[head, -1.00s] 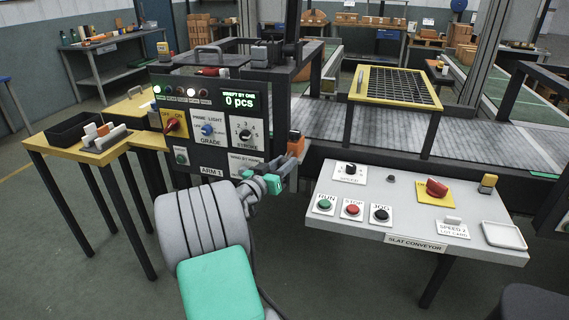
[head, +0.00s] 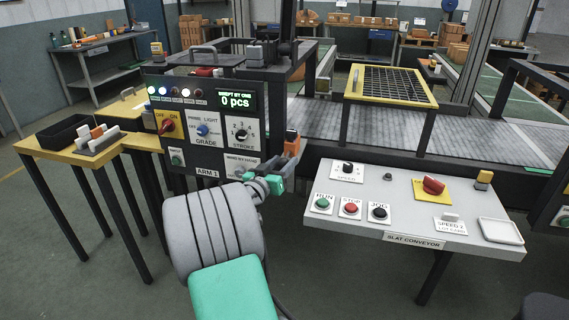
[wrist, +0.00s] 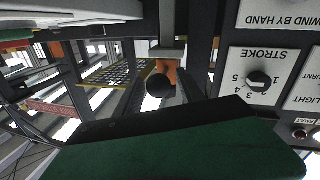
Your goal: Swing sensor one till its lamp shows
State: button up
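A black control panel marked ARM 1 (head: 208,173) stands left of centre. Its lamp row shows a greenish lamp (head: 152,90), a bluish lamp (head: 163,91) and a white lamp (head: 185,93) lit. Its green display (head: 236,100) reads 0 pcs. A small orange part (head: 292,142) is at the panel's right edge; I cannot tell whether it is sensor one. In the wrist view, an orange part (wrist: 172,72) shows behind a round black knob (wrist: 160,85). My gripper (head: 286,168) is close by the orange part; its fingertips are not clear.
The grey slat conveyor desk (head: 345,215) with buttons and a red knob stands to the right. A yellow-framed grille (head: 392,84) stands over the conveyor behind. A yellow table (head: 55,150) with a black bin (head: 62,131) is at left.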

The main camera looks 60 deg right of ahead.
jog(key=shift+o, duration=0.4)
jog(key=a, duration=0.7)
jog(key=shift+a, duration=0.4)
